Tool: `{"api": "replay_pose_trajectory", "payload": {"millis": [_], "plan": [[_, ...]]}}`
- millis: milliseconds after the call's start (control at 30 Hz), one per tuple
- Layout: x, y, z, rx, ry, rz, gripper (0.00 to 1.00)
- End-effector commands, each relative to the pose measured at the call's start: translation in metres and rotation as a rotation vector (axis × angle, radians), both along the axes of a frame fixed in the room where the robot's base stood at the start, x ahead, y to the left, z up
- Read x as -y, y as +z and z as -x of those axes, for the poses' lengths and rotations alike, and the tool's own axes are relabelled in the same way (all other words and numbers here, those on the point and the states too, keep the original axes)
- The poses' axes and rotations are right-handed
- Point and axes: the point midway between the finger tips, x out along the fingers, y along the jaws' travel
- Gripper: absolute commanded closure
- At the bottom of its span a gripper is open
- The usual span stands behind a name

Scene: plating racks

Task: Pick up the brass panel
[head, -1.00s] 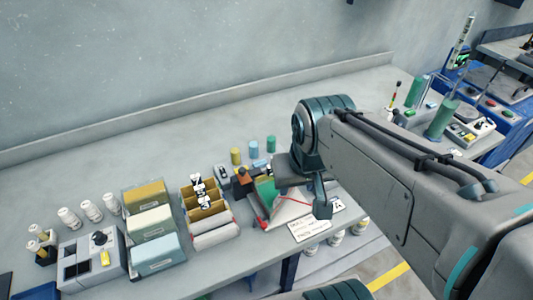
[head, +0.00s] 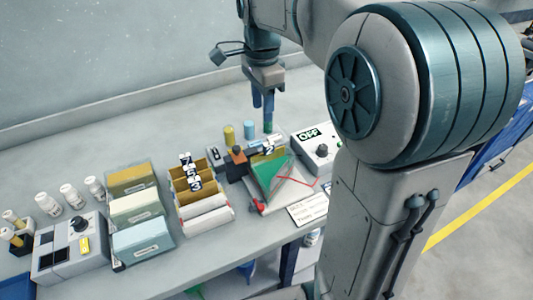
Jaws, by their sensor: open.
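A small brass-coloured panel (head: 270,156) stands at the back of a small station, behind a green upright triangular piece (head: 266,176); it is partly hidden and carries a number tag. Brass-coloured pieces also show in a slotted rack (head: 196,196) with number tags to its left. I cannot tell which of these is the brass panel meant. My gripper (head: 263,114) points down, open and empty, above the bench behind the station. It appears apart from the panels.
Gold, cream and blue bins (head: 141,241) stand left of the rack, with a grey control box (head: 70,250) and white bottles beyond. A box marked OFF (head: 315,148) stands right of the station. Small coloured cylinders (head: 229,135) stand near my gripper. The back of the bench is clear.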

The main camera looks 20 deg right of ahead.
Motion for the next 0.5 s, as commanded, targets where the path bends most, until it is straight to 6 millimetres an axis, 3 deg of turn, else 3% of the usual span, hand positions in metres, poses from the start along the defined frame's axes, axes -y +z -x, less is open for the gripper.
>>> {"api": "replay_pose_trajectory", "payload": {"millis": [200, 500], "plan": [[0.001, -0.045, 0.002, -0.004, 0.002, 0.000, 0.59], [0.002, -0.072, 0.002, -0.002, 0.003, 0.000, 0.59]]}}
